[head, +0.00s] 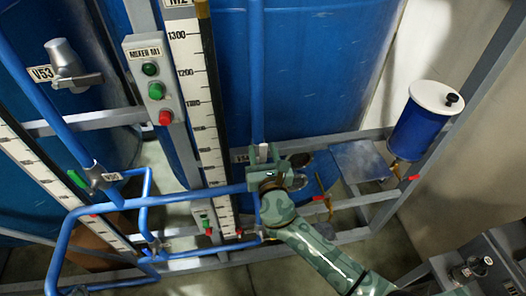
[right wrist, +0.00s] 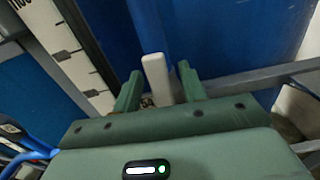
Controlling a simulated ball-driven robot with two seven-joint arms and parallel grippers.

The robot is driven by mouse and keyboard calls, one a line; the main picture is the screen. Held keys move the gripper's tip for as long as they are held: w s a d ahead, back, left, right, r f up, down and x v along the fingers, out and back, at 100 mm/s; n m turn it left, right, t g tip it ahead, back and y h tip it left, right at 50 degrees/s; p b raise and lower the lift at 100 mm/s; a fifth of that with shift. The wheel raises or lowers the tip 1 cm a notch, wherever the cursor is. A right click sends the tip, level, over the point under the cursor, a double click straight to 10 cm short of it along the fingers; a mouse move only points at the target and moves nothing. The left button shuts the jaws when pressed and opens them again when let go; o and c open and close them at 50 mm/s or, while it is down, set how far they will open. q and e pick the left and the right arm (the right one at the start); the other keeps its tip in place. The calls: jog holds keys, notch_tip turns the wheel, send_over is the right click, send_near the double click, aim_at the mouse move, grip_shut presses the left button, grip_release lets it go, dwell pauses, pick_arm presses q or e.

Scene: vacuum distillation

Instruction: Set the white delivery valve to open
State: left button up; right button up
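The white delivery valve handle (right wrist: 155,72) stands up between the two green fingers of my right gripper (right wrist: 158,84) in the right wrist view. The fingers are apart, one on each side of the handle, with a small gap visible on the right; contact on the left is hard to tell. In the head view the right gripper (head: 266,163) is at the blue vertical pipe (head: 257,80), where a small pale tip of the handle (head: 263,151) shows. The valve body is mostly hidden by the gripper. My left gripper is not in view.
Large blue tanks (head: 310,70) stand behind. A ruler gauge (head: 197,90) and the mixer control box (head: 153,80) are to the left. Blue pipes (head: 180,197) run low at left. A blue can with white lid (head: 418,125) is at right. Grey frame rails cross below.

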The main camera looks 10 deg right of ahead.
jog(key=s+b, duration=0.2)
jog(key=s, duration=1.4)
jog(key=shift+s+d, duration=0.15)
jog(key=shift+d, duration=0.15)
